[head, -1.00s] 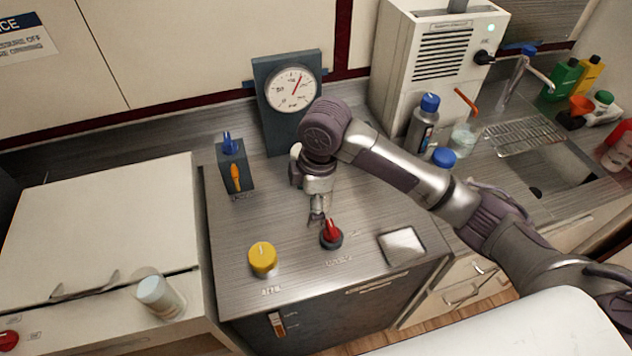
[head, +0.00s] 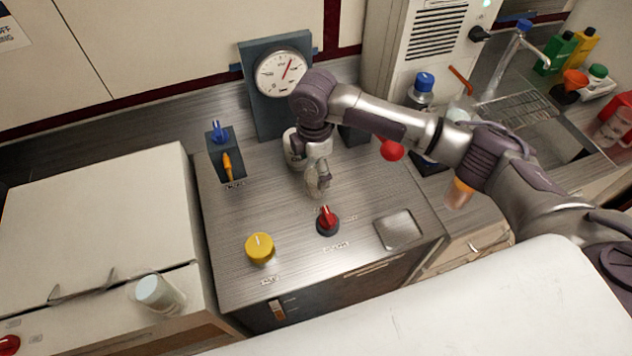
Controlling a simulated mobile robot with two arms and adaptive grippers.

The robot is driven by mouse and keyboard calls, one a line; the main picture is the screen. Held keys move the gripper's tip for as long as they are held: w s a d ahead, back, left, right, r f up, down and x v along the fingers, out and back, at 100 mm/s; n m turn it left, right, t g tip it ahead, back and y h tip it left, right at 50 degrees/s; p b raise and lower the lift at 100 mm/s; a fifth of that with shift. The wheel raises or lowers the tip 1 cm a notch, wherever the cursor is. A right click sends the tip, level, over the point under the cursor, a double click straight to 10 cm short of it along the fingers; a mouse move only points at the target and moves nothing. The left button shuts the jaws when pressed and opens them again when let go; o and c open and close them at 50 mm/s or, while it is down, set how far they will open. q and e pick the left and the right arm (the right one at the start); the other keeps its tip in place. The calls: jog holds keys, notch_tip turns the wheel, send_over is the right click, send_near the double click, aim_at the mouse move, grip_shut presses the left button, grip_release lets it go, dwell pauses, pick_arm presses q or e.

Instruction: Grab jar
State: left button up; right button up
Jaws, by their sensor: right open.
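A clear jar with pale contents (head: 157,292) stands at the front right of the white cabinet on the left. A white rounded container (head: 292,148) stands on the grey counter, partly hidden behind my right gripper; I cannot tell if it is a jar. A clear container with an orange top (head: 459,192) shows below my right arm. My right gripper (head: 317,190) is open and empty, pointing down over the counter just behind the red knob (head: 327,219), with the white container behind it. My left gripper is not in view.
The counter holds a yellow knob (head: 260,248), a blue-and-orange switch block (head: 226,157), a dial gauge (head: 280,75) and a metal plate (head: 399,230). A red ball (head: 392,150) shows under my arm. A sink and bottles are at the right.

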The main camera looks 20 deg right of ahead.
aim_at(316, 179)
jog(key=f, duration=0.2)
jog(key=f+p, duration=0.1)
jog(key=shift+s+d+f, duration=0.1)
jog(key=shift+d+f, duration=0.1)
jog(key=shift+f, duration=0.7)
jog(key=shift+c, duration=1)
jog(key=c, duration=1)
